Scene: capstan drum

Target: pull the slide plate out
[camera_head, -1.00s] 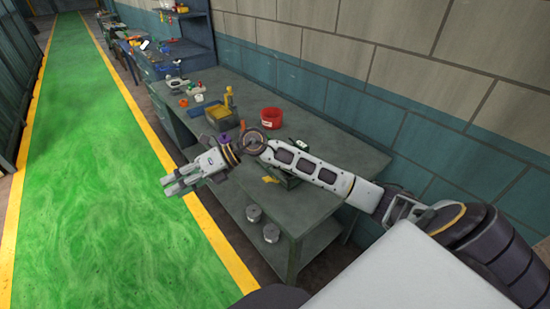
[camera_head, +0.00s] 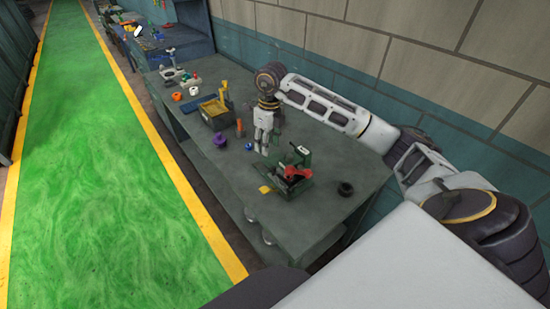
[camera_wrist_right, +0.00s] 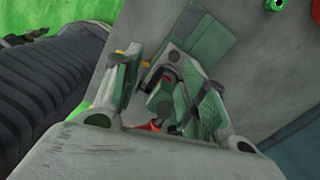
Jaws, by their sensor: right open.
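A small dark-green machine (camera_head: 297,181) with a red part (camera_head: 291,171) on it stands on the bench near its front edge. A small yellow piece (camera_head: 266,189) shows at its left side; I cannot tell whether this is the slide plate. My right gripper (camera_head: 266,150) points down behind and left of the machine in the head view, open, with nothing seen in its jaws. In the right wrist view, green and dark parts (camera_wrist_right: 162,100) show between and beyond the fingers, partly hidden by them. My left gripper is out of view.
The bench (camera_head: 215,175) also holds a purple piece (camera_head: 220,140), an orange piece (camera_head: 239,128), a yellow bin (camera_head: 214,117) and a black ring (camera_head: 345,189). A wall runs behind it. The green floor lane (camera_head: 90,180) is clear.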

